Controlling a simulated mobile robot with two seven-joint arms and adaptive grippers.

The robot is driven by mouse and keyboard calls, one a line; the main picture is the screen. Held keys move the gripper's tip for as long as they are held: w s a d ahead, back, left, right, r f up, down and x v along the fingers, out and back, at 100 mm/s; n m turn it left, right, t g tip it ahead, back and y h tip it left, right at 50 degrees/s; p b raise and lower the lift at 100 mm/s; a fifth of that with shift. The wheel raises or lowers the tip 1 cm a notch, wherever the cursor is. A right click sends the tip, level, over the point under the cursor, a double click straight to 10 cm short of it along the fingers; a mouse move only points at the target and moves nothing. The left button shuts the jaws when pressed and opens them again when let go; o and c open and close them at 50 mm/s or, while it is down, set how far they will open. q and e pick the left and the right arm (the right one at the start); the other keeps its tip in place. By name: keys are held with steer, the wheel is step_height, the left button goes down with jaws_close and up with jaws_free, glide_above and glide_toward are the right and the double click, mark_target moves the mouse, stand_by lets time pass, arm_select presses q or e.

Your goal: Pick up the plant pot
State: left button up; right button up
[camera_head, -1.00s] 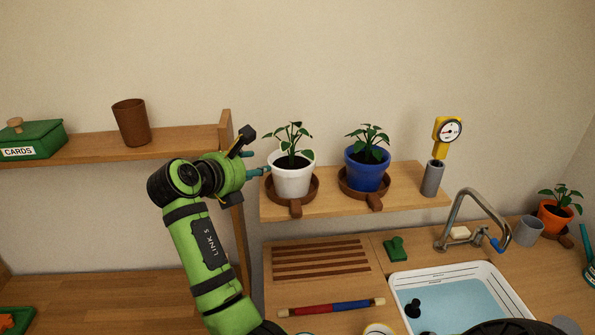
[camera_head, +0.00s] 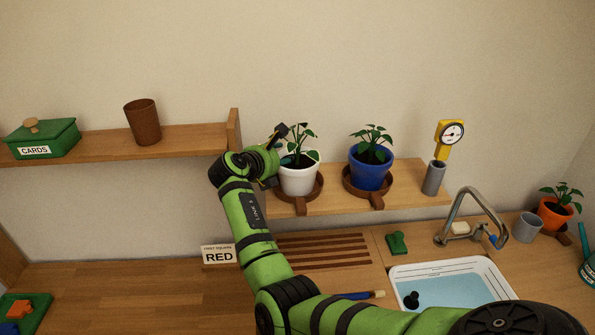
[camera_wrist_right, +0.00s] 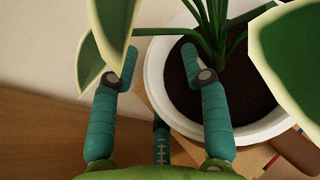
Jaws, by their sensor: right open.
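A white plant pot (camera_head: 302,181) with a leafy plant sits in a brown saucer (camera_head: 315,192) on the raised shelf. My right gripper (camera_head: 278,170) is at its left side, open. In the right wrist view my right gripper (camera_wrist_right: 160,64) straddles the left rim of the white pot (camera_wrist_right: 268,127): one finger is over the soil, the other outside the wall. Leaves hang close to the fingers and hide part of the pot. A blue plant pot (camera_head: 371,172) and an orange plant pot (camera_head: 553,216) also stand in view. My left gripper is not in view.
The blue pot stands close on the right, in its own saucer. A yellow dial gauge (camera_head: 448,134) in a grey holder (camera_head: 434,178) is farther right. A basin (camera_head: 480,275) and tap (camera_head: 468,205) are below. A brown cup (camera_head: 143,122) stands on the left shelf.

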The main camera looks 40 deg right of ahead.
steer(key=shift+a, duration=0.1)
jaws_close()
steer(key=shift+r, duration=0.1)
